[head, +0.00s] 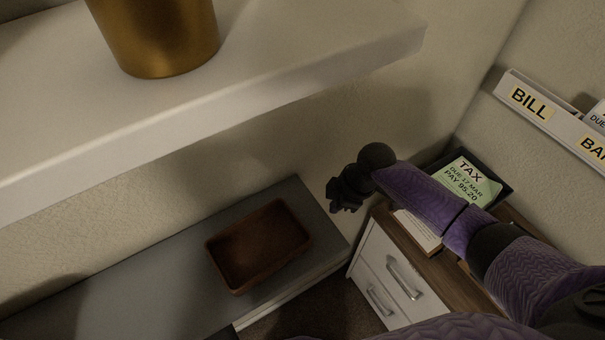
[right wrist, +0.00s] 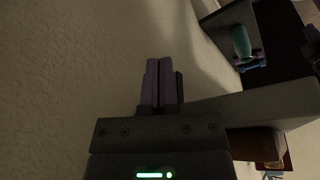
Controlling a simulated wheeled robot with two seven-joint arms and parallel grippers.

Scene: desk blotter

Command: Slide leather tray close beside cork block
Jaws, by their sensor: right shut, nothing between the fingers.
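The leather tray (head: 291,243) is a brown, shallow, open rectangular tray. It looks empty and sits at an angle on the grey desk surface (head: 130,285), near that surface's right end. I do not see a cork block in either view. My right gripper (head: 338,208) is to the right of the tray and apart from it, beyond the surface's right end in the head view. Its fingers are shut and empty; they also show together in the right wrist view (right wrist: 160,64). My left gripper is not in view.
A thick white shelf (head: 300,62) with a gold pot (head: 160,40) overhangs at upper left. A drawer cabinet (head: 385,268) stands at right, with a TAX paper (head: 466,181) in a black tray. A BILL holder (head: 530,103) is on the wall. The grey surface left of the tray looks clear.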

